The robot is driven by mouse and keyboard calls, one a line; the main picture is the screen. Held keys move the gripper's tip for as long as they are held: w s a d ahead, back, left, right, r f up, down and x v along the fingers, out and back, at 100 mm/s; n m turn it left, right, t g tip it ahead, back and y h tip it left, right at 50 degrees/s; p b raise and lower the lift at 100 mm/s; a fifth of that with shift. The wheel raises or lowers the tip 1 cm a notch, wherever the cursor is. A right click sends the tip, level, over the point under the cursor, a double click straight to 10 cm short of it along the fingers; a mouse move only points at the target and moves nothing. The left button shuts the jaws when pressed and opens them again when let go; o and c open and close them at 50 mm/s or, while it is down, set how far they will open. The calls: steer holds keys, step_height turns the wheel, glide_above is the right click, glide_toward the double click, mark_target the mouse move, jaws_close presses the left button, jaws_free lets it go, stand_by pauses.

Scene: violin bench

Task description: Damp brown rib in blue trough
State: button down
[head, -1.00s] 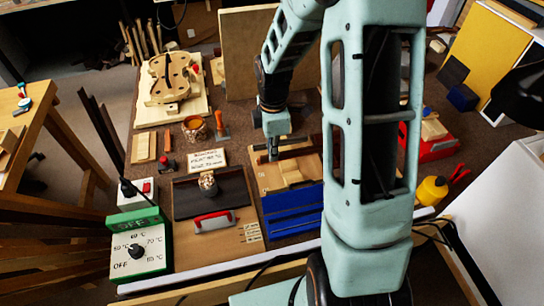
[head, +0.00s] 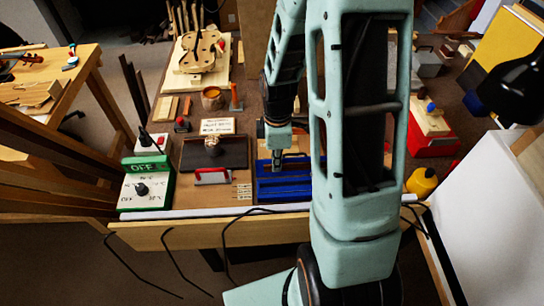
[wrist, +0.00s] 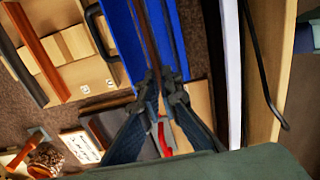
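The blue trough (head: 300,190) lies near the front edge of the bench, partly hidden behind my arm. It also shows in the wrist view (wrist: 120,42) as long blue walls with a dark slot between. My gripper (head: 277,168) points down over the trough. In the wrist view the fingertips (wrist: 163,88) are close together on a thin brown rib (wrist: 149,38). The rib runs lengthwise along the trough between its blue walls; how deep it sits, I cannot tell. Whether it is damp does not show.
A green-and-white temperature box (head: 147,190) stands left. A dark plate (head: 228,152) and a red-handled tool (head: 213,176) lie left of the trough. A wooden board with a reddish-brown bar (wrist: 42,55) lies beside it.

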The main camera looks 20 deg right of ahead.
steer(key=f+b, duration=0.2)
steer(key=f, duration=0.1)
steer(key=f+b, duration=0.2)
steer(key=f, duration=0.1)
steer(key=s+f+b, duration=0.1)
steer(key=f+b, duration=0.2)
steer(key=shift+a, duration=0.1)
stand_by(0.5)
steer(key=c, duration=2.6)
jaws_free()
steer(key=o, duration=0.5)
step_height(320, 180, up, 12)
steer(key=shift+r, duration=0.1)
